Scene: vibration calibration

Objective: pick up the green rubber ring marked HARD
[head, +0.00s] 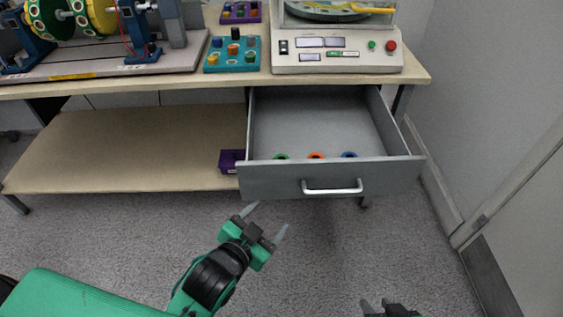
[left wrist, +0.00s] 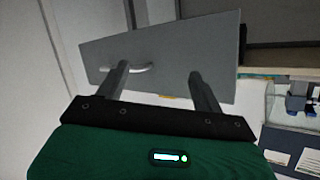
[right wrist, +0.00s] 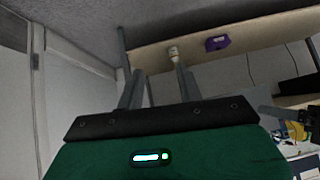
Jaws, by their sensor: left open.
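A green ring (head: 281,156) lies in the open grey drawer (head: 393,133), at the left behind the drawer front, which partly hides it. No marking can be read on it. My left gripper (head: 268,220) is open and empty, in front of the drawer front and apart from it. The left wrist view shows its spread fingers with the drawer handle (left wrist: 135,68) beyond them. My right gripper (head: 374,304) is only partly in the head view, low at the bottom edge. The right wrist view shows its fingers apart and nothing between them (right wrist: 160,72).
An orange ring (head: 316,156) and a blue ring (head: 349,155) lie right of the green one. A purple bin (head: 231,160) sits on the lower shelf (head: 130,150). The workbench holds a teal tray (head: 250,62) and a white instrument (head: 345,62). Open floor lies in front.

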